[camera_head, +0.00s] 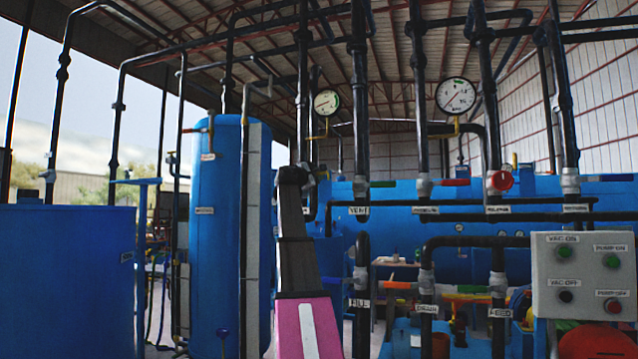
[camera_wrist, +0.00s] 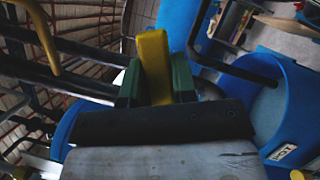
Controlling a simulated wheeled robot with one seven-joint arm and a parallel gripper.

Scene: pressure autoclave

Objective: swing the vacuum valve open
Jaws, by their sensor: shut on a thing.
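A yellow lever (camera_wrist: 153,52) shows in the wrist view, upright in the picture. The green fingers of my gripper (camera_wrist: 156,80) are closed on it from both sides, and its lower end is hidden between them. I take it for the vacuum valve's handle, but no label beside it can be read. In the head view my dark and pink arm reaches up at the centre left. My fingers and the held lever cannot be made out there. The tall blue tank (camera_head: 217,262) stands just left of my arm.
Black pipes with labels and coloured valve handles run right of my arm, including a red round fitting (camera_head: 499,180). Two gauges (camera_head: 326,102) (camera_head: 455,95) hang above. A grey button box (camera_head: 584,275) stands at the right. A wide blue tank (camera_head: 66,280) fills the left.

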